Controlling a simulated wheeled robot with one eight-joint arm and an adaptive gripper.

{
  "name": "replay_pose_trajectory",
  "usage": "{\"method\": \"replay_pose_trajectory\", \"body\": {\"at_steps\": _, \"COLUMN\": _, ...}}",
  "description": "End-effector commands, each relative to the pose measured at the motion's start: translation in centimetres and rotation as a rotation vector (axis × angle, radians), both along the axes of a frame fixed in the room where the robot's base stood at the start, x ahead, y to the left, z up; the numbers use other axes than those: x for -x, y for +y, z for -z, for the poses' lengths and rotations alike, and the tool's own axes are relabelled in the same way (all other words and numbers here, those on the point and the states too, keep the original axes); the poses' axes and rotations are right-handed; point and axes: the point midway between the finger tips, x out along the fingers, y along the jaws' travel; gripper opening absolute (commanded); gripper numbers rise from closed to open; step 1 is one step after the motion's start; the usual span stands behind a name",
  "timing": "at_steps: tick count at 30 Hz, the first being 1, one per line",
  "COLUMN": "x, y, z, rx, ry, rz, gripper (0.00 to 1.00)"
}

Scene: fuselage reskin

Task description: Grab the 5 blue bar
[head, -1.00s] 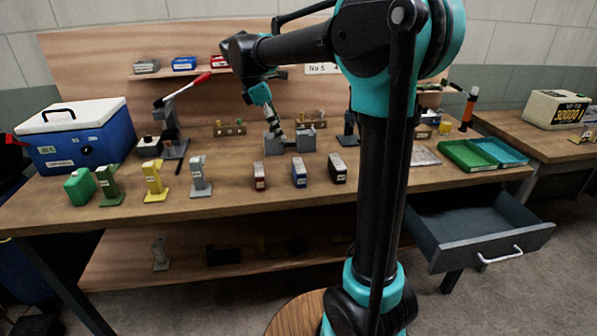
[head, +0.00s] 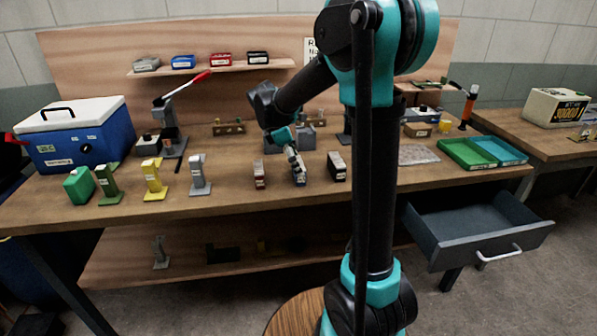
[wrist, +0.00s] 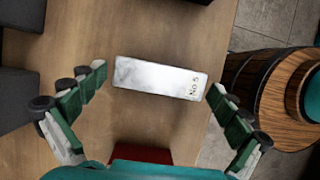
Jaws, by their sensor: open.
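The blue bar (head: 299,182) stands on the workbench between a red bar (head: 260,175) and a black bar (head: 337,167). My gripper (head: 296,158) is above it and hides part of it. In the wrist view the bar (wrist: 160,77) shows from above as a pale, shiny top face marked "No 5"; its blue sides are hidden. My gripper (wrist: 157,82) is open, with one finger beyond each end of this face. A visible gap separates the left finger from it; the right finger is close to its end, and contact is unclear.
The red bar (wrist: 147,155) and dark fixture blocks (wrist: 15,98) lie close to the fingers. Green, yellow and grey stands (head: 152,180) are to the left. An open drawer (head: 475,230) juts out at right. The bench front edge is clear.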

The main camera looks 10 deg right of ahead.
Motion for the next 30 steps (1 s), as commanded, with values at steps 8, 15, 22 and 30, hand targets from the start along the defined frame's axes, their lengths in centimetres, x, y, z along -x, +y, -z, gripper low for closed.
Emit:
{"method": "replay_pose_trajectory", "body": {"at_steps": 8, "x": 0.00, "y": -0.60, "z": 1.46, "rx": 0.000, "ry": -0.001, "rz": -0.001, "gripper": 1.00}}
{"method": "replay_pose_trajectory", "body": {"at_steps": 15, "x": 0.00, "y": -0.57, "z": 1.44, "rx": 0.000, "ry": -0.001, "rz": -0.001, "gripper": 0.86}}
{"method": "replay_pose_trajectory", "body": {"at_steps": 22, "x": 0.01, "y": -0.58, "z": 1.43, "rx": 0.000, "ry": -0.001, "rz": -0.001, "gripper": 0.58}}
{"method": "replay_pose_trajectory", "body": {"at_steps": 30, "x": 0.02, "y": -0.60, "z": 1.37, "rx": 0.001, "ry": -0.001, "rz": -0.001, "gripper": 0.26}}
